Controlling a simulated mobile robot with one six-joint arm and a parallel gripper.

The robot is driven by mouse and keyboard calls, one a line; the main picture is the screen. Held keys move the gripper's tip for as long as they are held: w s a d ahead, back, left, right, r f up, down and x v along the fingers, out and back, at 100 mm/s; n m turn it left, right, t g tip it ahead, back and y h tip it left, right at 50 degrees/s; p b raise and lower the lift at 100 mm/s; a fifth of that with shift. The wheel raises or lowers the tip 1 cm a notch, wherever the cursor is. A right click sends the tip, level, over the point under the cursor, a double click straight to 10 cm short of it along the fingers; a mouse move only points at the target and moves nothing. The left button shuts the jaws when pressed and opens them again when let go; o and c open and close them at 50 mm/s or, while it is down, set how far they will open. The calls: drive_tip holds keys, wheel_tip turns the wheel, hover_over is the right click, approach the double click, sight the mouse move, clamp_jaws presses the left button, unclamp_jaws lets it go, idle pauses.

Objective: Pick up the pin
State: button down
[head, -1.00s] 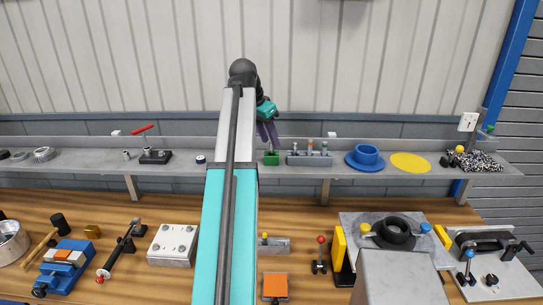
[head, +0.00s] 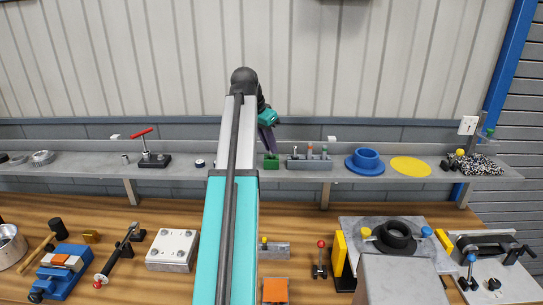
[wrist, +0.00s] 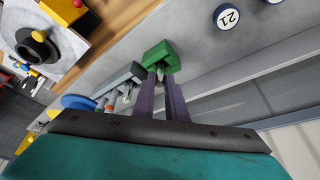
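A small green block (head: 271,161) stands on the grey shelf just below my gripper (head: 270,152). In the wrist view the green block (wrist: 157,56) lies right at the tips of my gripper (wrist: 160,77). The two purple fingers are apart. A small pale, metallic piece, possibly the pin (wrist: 160,74), shows between the fingertips at the block; its shape is too small to make out. I cannot tell whether the fingers touch it. A grey rack (head: 309,164) holding several pin-like pieces with coloured tops stands just right of the block.
A blue flanged part (head: 366,162) and a yellow disc (head: 410,166) lie farther right on the shelf. A small round piece marked 21 (wrist: 228,16) and a red-handled clamp (head: 154,159) stand to the left. The wooden bench below holds many tools.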

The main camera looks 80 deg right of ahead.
drive_tip(key=shift+r, duration=0.1)
idle(0.3)
drive_tip(key=shift+r+p, duration=1.2)
drive_tip(key=shift+r, duration=0.6)
drive_tip(key=shift+w+a, duration=0.3)
drive_tip(key=shift+a, duration=0.4)
drive_tip(key=w+a+r+p, duration=0.1)
drive_tip(key=w+a+p, duration=0.2)
drive_tip(key=a, duration=1)
drive_tip(key=w, duration=0.2)
drive_tip(key=shift+w+a, duration=0.15)
drive_tip(key=shift+w, duration=0.2)
drive_tip(key=shift+r, duration=0.1)
